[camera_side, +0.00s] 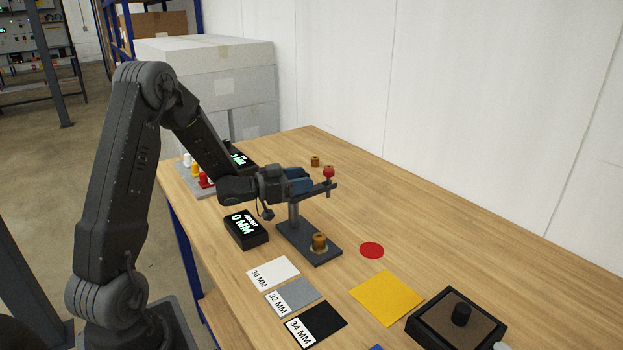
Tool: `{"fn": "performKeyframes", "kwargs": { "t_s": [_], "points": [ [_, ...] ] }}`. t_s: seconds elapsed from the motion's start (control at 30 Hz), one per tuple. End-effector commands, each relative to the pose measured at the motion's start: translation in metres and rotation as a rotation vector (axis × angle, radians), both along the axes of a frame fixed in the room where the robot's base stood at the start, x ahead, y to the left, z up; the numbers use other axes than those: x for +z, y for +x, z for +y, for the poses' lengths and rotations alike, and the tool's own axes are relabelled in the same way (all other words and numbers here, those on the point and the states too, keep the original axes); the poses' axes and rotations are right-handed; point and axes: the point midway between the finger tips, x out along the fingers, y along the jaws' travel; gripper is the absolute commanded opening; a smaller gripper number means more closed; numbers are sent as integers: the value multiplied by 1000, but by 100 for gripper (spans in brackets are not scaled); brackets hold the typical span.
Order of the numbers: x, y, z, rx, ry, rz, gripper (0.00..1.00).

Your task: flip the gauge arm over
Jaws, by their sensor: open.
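The gauge stand has a dark flat base (322,256) with an upright post. The gauge arm (322,188) reaches out level from the post top to the right, with a red knob (329,172) at its outer end. A brass cylinder (320,242) stands on the base. My gripper (308,186), with blue fingers, is open at the post top, beside the inner part of the gauge arm. Whether the fingers touch the arm is hidden at this size.
A black display box (246,230) reading 0 MM stands left of the gauge. White, grey and black cards (315,325), a yellow square (386,298), a red disc (371,250) and a black box (456,318) lie in front. Another brass cylinder (315,161) stands behind. The table's right side is clear.

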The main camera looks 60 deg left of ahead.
Motion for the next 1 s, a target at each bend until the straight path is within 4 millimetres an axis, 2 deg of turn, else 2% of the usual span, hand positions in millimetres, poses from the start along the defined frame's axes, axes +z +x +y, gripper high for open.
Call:
{"fn": "performKeyframes", "kwargs": {
  "t_s": [0.1, 0.23, 0.57, 1.0],
  "points": [
    [-2, 15, -4, -2, 3, -2, 50],
    [-1, 25, -7, 0, 3, -1, 50],
    [-1, 29, -8, 2, 2, 0, 50],
    [-1, 29, -8, 1, 2, 0, 9]
  ]
}}
